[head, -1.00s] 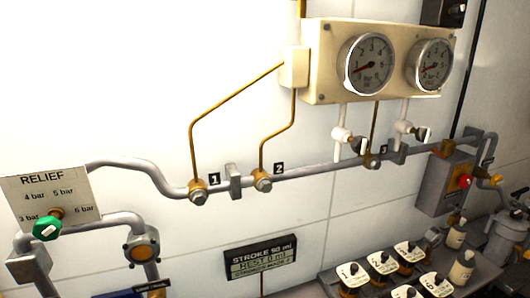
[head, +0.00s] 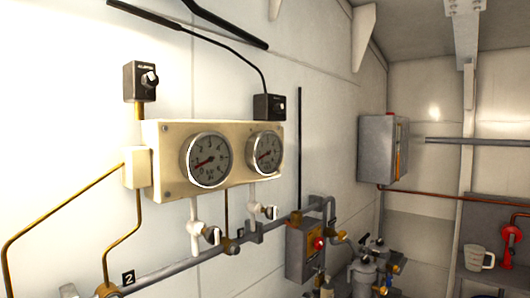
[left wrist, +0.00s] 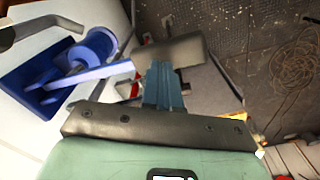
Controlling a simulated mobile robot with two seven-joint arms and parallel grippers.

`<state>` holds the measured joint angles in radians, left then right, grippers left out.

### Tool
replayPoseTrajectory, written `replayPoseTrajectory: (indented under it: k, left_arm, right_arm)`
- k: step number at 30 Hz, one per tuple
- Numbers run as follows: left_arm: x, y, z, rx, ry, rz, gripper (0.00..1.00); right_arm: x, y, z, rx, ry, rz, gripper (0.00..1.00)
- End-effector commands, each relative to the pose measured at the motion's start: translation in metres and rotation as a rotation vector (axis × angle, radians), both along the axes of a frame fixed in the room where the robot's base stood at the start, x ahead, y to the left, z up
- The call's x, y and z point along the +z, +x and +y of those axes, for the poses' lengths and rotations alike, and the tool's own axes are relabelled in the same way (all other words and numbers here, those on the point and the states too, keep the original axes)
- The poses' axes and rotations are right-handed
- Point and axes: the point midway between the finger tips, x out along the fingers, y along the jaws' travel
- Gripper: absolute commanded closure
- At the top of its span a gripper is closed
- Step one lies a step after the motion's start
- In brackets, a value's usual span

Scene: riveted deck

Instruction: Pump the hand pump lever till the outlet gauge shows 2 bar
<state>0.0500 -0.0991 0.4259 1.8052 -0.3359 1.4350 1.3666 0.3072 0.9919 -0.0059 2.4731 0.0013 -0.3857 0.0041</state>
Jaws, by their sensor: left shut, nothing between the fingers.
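Two round gauges, a left one (head: 206,160) and a right one (head: 265,153), sit on a cream panel (head: 153,170) on the wall. Each has a red needle near the low end of its scale; I cannot tell which is the outlet gauge. In the left wrist view, my left gripper (left wrist: 163,84) is shut and empty. A grey bent rod (left wrist: 38,25) shows at the upper left. My right gripper is out of view.
A grey pipe (head: 175,268) with brass fittings runs below the gauges to a grey box with a red button (head: 319,243). A wall cabinet (head: 380,148) and a white mug (head: 478,257) are to the right. A coiled rope (left wrist: 295,72) lies on the dark deck.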

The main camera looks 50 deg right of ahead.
Motion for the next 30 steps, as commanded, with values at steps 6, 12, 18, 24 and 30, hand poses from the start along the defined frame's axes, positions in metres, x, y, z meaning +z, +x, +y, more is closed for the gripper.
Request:
replayPoseTrajectory:
  k: [6, 12, 18, 24, 30]
  left_arm:
    - [0.000, 0.000, 0.000, 0.000, 0.000, 0.000, 1.00]
    - [-0.005, -0.001, 0.000, 0.000, 0.000, 0.002, 1.00]
    - [-0.025, -0.001, 0.000, 0.000, 0.000, 0.004, 1.00]
    - [-0.043, -0.001, 0.000, 0.000, 0.000, 0.004, 1.00]
    - [-0.061, 0.000, 0.000, 0.000, 0.000, 0.001, 1.00]
  right_arm:
    - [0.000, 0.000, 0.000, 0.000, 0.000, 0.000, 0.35]
    - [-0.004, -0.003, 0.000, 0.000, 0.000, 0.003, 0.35]
    - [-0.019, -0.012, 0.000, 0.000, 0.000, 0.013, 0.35]
    - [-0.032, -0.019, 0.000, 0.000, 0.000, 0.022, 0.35]
    - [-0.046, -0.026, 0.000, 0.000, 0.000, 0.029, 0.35]
